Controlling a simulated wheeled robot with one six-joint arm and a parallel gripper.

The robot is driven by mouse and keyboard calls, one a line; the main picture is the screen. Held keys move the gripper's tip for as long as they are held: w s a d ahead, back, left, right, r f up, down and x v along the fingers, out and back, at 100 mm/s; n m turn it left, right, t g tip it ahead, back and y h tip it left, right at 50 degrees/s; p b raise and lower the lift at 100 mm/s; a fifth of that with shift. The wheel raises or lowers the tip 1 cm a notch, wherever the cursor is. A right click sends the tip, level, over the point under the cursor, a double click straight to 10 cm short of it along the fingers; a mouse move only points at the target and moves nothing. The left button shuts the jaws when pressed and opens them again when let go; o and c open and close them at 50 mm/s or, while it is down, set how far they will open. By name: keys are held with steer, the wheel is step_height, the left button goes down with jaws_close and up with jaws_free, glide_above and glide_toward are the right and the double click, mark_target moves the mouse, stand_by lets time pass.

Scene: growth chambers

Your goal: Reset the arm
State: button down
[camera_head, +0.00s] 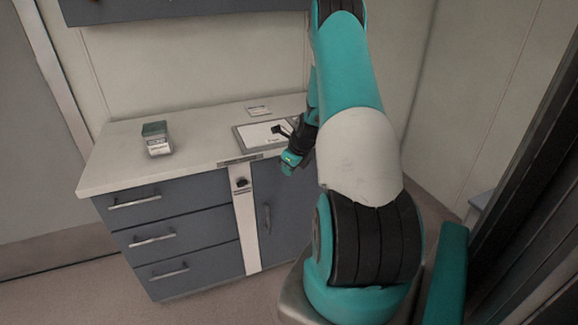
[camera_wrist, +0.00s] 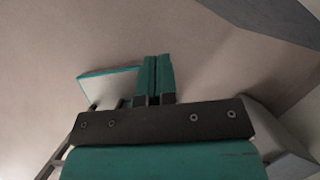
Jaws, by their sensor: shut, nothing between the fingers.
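My arm rises from its base at the right of the head view and folds over toward the counter. Beyond the fingers is a plain, blurred brownish surface. Part of the wrist is hidden behind the upper arm in the head view.
A white counter (camera_head: 110,170) stands over grey drawers (camera_head: 155,240). A small box (camera_head: 157,139) with a green top stands on its left part. A flat panel (camera_head: 248,136) and a small card (camera_head: 258,110) lie near my gripper. A grey cabinet hangs above. Floor shows at front left.

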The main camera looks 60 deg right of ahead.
steer(key=a+v, duration=0.1)
steer(key=v, duration=0.7)
steer(key=w+a+r+n+y, duration=0.1)
steer(key=w+a+r+n, duration=0.1)
steer(key=a+r+n, duration=0.5)
steer(key=w+a+r+n+g+y, duration=0.1)
steer(key=w+a+n, duration=0.35)
steer(key=a, duration=0.75)
steer(key=a+r+n+y, duration=0.1)
steer(key=a+r+n, duration=0.4)
steer(key=a+n, duration=0.3)
steer(key=s+a+r+n+g+y, duration=0.15)
steer(key=s+a+n, duration=0.25)
steer(key=a+n, duration=0.4)
steer(key=s+a+r+n, duration=0.3)
steer(key=s+a+n, duration=0.2)
steer(key=a, duration=0.4)
steer(key=s+a+r+n+g, duration=0.2)
steer(key=s+a+n, duration=0.4)
steer(key=s+n, duration=0.4)
steer(key=shift+a+n, duration=0.15)
steer(key=shift+n, duration=0.3)
steer(key=c, duration=1.8)
jaws_free()
